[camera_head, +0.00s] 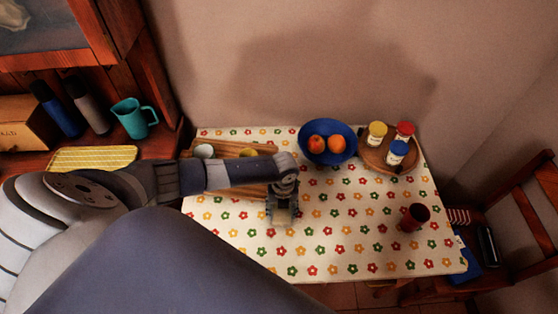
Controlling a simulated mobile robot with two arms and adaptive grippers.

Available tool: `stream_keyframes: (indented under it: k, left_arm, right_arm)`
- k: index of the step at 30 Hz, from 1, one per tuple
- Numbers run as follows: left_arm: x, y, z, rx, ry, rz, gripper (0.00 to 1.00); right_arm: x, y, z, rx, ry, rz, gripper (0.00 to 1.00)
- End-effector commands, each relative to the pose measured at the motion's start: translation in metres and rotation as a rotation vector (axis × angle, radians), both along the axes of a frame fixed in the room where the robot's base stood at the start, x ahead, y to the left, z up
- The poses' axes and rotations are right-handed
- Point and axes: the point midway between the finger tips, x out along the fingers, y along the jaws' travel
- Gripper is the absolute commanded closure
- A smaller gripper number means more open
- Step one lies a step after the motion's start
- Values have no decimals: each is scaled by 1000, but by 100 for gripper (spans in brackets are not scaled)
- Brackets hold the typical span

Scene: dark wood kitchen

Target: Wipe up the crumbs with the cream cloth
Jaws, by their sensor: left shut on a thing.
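My left arm reaches in from the left over the table. My left gripper (282,207) points down at the tabletop near the middle and is shut on the cream cloth (284,216). Only a small pale part of the cloth shows below the fingers; the arm and gripper hide the rest. I cannot tell whether the cloth touches the table. Crumbs are too small to tell apart from the flower print of the tablecloth (330,250). My right gripper is not in view.
A blue bowl (305,131) with fruit and a round wooden tray (371,156) with three jars stand at the back. A dark red cup (414,217) stands at the right. A wooden board (235,148) lies partly under my arm. The front of the table is clear.

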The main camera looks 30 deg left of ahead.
Motion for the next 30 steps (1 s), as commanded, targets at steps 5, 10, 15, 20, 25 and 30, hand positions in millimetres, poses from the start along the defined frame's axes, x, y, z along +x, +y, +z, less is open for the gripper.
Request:
stream_keyframes:
  k: [5,10,15,20,25,30]
  left_arm:
    - [5,-11,-1,-10,-4,-4,71]
    - [9,-22,-1,-16,-6,-6,71]
    - [19,-35,0,-17,-7,-6,71]
    - [23,-42,2,-15,-6,-6,71]
    - [27,-47,2,-17,-7,-7,71]
    - [35,-58,2,-17,-8,-7,71]
  right_arm:
    - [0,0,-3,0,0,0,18]
    - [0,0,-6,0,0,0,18]
    - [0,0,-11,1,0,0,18]
    - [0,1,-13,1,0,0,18]
    - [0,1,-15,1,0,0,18]
    - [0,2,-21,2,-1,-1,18]
